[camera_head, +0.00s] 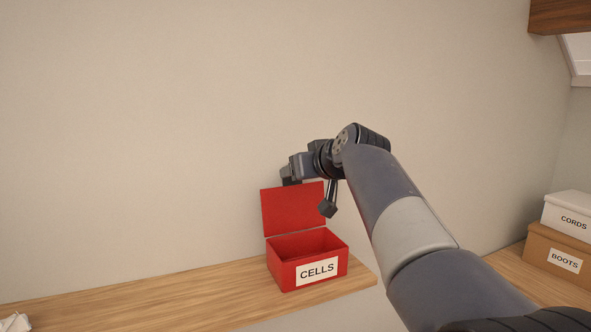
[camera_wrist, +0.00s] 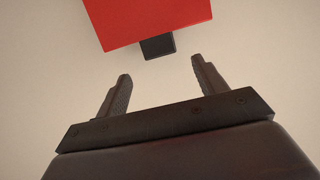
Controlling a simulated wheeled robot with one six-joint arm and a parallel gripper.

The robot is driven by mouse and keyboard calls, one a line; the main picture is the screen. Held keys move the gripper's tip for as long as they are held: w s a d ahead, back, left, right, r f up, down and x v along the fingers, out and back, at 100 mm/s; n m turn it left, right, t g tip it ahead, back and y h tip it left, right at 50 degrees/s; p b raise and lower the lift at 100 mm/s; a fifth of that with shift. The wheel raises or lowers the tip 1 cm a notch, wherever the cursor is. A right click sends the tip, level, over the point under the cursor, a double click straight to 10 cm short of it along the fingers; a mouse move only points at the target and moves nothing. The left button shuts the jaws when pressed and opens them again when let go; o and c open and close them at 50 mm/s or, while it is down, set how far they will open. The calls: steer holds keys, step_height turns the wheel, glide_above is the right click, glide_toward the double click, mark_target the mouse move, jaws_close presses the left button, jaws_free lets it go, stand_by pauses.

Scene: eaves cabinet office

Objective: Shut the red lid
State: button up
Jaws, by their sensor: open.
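The red box (camera_head: 282,275) marked CELLS stands on the wooden shelf. Its red lid (camera_head: 292,211) is open and stands roughly upright at the back. My gripper (camera_head: 291,178) is at the lid's upper edge in the head view; its fingers are hard to make out there. In the wrist view my gripper (camera_wrist: 160,68) is open, with nothing between its two dark fingers. The red lid (camera_wrist: 155,20) shows beyond the fingertips, with a dark tab (camera_wrist: 157,47) at its edge. The fingers appear apart from the tab.
The wooden shelf (camera_head: 170,298) is mostly bare left of the box, with a white crumpled thing (camera_head: 15,323) at far left. A white CORDS box (camera_head: 568,214) sits on a brown BOOTS box (camera_head: 558,248) at right. A plain wall (camera_head: 130,130) rises behind.

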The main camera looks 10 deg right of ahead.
steer(key=p, duration=0.1)
glide_above(294, 202)
steer(key=shift+s+d+f, duration=0.1)
steer(key=shift+s+f, duration=0.1)
steer(key=shift+f, duration=0.3)
steer(key=shift+s+d+f, duration=0.1)
steer(key=shift+s+f, duration=0.05)
steer(key=shift+f, duration=0.35)
steer(key=shift+c, duration=0.5)
steer(key=c, duration=1.3)
